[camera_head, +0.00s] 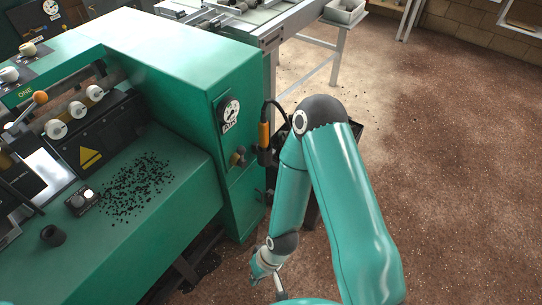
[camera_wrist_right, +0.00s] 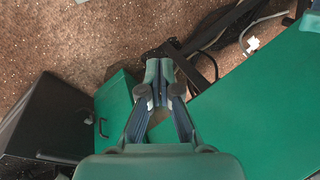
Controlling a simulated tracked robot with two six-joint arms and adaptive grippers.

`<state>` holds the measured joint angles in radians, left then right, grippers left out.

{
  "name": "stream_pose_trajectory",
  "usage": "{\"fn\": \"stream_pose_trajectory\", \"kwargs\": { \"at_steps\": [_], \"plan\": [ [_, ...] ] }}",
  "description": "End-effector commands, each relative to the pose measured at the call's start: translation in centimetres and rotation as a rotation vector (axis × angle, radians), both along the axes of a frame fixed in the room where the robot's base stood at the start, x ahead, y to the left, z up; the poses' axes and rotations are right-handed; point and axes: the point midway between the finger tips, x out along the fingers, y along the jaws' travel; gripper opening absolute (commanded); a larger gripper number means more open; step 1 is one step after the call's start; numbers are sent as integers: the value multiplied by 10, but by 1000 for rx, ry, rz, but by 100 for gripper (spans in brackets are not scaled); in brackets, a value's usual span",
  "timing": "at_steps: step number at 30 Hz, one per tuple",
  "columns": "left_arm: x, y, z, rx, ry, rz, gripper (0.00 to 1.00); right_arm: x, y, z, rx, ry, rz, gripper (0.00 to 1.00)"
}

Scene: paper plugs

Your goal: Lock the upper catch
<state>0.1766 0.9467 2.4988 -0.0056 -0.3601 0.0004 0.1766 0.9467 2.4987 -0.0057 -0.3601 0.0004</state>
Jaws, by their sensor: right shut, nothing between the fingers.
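The green machine cabinet (camera_head: 150,60) stands at the left in the head view. Its end face carries a dial and, below it, small brass-coloured knobs (camera_head: 238,156). A dark handle-like part sits lower, near the cabinet's right edge. I cannot tell which fitting is the upper catch, or whether it is locked. My right gripper (camera_head: 268,270) hangs low in front of the end face, partly hidden by my arm. In the right wrist view my right gripper (camera_wrist_right: 157,88) has its fingers together and empty, above a green surface and a small green box with a dark handle (camera_wrist_right: 103,127). My left gripper is not in view.
An orange-handled tool (camera_head: 264,135) with a cable hangs at the cabinet's corner. A black box (camera_wrist_right: 45,120) stands left in the wrist view. Open brown floor (camera_head: 460,150) lies to the right.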

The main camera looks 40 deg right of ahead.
Motion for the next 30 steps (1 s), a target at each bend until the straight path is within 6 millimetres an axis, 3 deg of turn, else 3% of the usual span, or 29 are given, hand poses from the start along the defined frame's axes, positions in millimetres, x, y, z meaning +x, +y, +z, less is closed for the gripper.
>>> {"fn": "stream_pose_trajectory", "kwargs": {
  "at_steps": [14,19,23,25,29,30],
  "plan": [
    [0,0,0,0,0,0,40,0,0,0,0,0,0,0],
    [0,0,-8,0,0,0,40,14,-5,-9,1,-38,-15,27],
    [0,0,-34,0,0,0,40,69,-28,-39,3,-193,-62,48],
    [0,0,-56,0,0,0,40,117,-54,-59,0,-340,-102,50],
    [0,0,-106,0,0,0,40,213,-135,-83,-25,-696,-175,50],
    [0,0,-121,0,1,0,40,237,-165,-85,-38,-811,-186,50]
  ]
}}
